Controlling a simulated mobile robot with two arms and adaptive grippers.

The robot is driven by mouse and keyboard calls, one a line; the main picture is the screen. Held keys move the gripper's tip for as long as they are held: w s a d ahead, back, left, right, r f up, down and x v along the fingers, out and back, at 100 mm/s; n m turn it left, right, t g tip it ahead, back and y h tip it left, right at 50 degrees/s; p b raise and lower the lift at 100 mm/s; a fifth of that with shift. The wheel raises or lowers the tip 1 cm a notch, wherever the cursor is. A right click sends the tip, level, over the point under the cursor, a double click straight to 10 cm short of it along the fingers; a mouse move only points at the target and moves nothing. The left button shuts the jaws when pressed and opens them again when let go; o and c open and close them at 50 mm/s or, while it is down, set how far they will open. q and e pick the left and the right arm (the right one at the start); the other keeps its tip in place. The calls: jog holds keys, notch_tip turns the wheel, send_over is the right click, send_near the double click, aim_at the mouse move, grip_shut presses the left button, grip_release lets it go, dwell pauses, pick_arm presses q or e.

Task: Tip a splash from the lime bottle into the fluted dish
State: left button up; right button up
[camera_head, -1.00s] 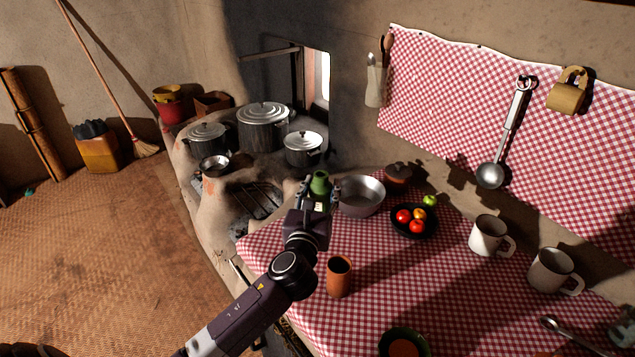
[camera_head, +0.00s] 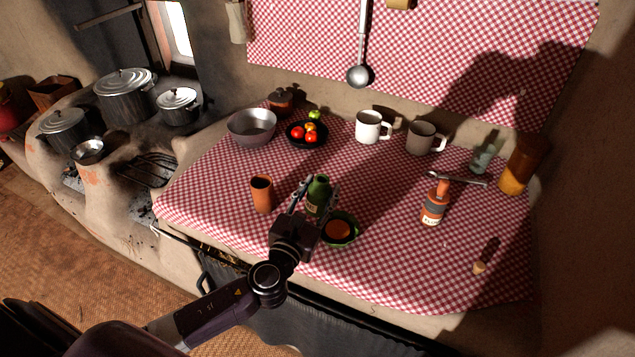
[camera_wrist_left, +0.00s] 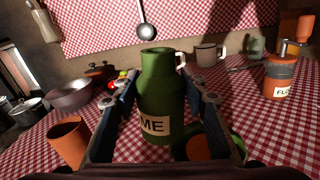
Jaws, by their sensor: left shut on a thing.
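The green lime bottle (camera_head: 318,192) is in my left gripper (camera_head: 316,197), held upright close to the dish. In the left wrist view the lime bottle (camera_wrist_left: 160,90) stands between the two fingers, with part of its label reading "ME". The green-rimmed dish (camera_head: 356,240) with an orange inside sits on the cloth just right of and nearer than the bottle. In the left wrist view the dish (camera_wrist_left: 236,146) is partly hidden by the bottle and a finger. I cannot tell how far the bottle is above the cloth. My right gripper is not in view.
An orange cup (camera_head: 261,194) stands left of the bottle. A metal bowl (camera_head: 252,128), fruit dish (camera_head: 305,142) and two mugs (camera_head: 369,127) line the back. The cloth between is mostly clear.

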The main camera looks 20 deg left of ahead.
aim_at(319, 209)
pick_arm(q)
jog(key=m, duration=0.1)
jog(key=f+m, duration=0.1)
jog(key=m, duration=0.2)
jog(key=shift+w+a+f, duration=0.1)
jog(key=shift+a+f, duration=0.1)
jog(key=shift+a, duration=0.05)
jog(key=m, duration=0.2)
jog(key=m+p, duration=0.1)
jog(key=m, duration=0.1)
jog(key=shift+f, duration=0.4)
jog(key=m, duration=0.1)
jog(key=m+p, duration=0.1)
jog(key=m, duration=0.1)
jog(key=d+f+m+p, duration=0.1)
jog(key=m, duration=0.1)
jog(key=shift+d, duration=0.1)
jog(key=shift+d+m+p, duration=0.1)
jog(key=shift+m+p, duration=0.25)
jog(key=shift+m, duration=0.25)
jog(key=m+p, duration=0.1)
jog(key=p, duration=0.1)
jog(key=m+p, duration=0.2)
jog(key=shift+r, duration=0.4)
jog(key=shift+m+p, duration=0.95)
jog(key=shift+m, duration=0.25)
